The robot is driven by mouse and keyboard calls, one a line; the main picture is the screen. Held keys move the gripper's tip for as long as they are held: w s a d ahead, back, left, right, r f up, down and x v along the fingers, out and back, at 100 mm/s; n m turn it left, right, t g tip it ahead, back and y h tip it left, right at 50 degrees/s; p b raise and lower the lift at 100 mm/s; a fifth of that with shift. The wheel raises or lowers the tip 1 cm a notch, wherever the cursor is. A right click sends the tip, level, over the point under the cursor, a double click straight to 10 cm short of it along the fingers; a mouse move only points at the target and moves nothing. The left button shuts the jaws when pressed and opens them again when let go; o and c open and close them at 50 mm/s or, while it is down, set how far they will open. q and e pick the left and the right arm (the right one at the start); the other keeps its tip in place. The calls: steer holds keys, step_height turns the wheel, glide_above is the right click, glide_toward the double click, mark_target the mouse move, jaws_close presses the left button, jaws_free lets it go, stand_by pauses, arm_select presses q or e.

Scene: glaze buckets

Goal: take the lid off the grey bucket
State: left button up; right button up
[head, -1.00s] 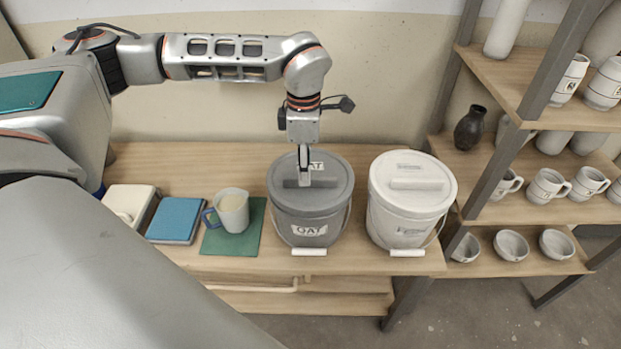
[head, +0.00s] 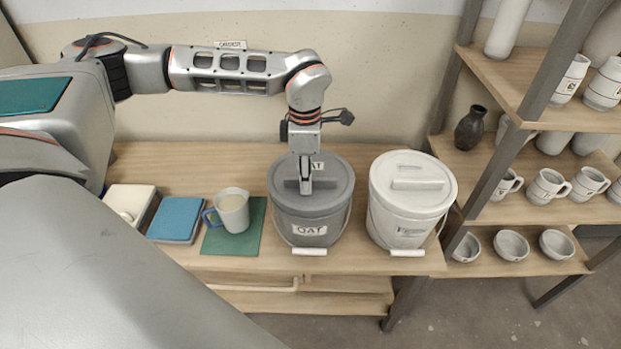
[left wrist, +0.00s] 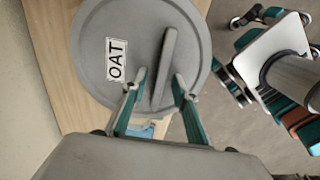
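The grey bucket (head: 305,229) stands on the wooden bench with its round grey lid (head: 335,177) on top. A label reading OAT is on the lid and another on the bucket's front. A raised bar handle (left wrist: 166,60) crosses the lid, seen in the left wrist view. My left gripper (head: 305,190) points down at this handle. In the left wrist view its fingertips (left wrist: 160,78) are apart, one on each side of the handle, with gaps showing. Whether they are level with the bar is hard to tell. My right gripper is not in view.
A white lidded bucket (head: 408,213) stands close to the right. A mug (head: 233,211) on a green mat (head: 247,245), a blue book-like block (head: 176,219) and a white box (head: 131,200) are to the left. A pottery shelf (head: 535,257) rises at right.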

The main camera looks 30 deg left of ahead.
arm_select(q)
jaws_close()
steer(key=shift+r, duration=0.1)
stand_by(0.3)
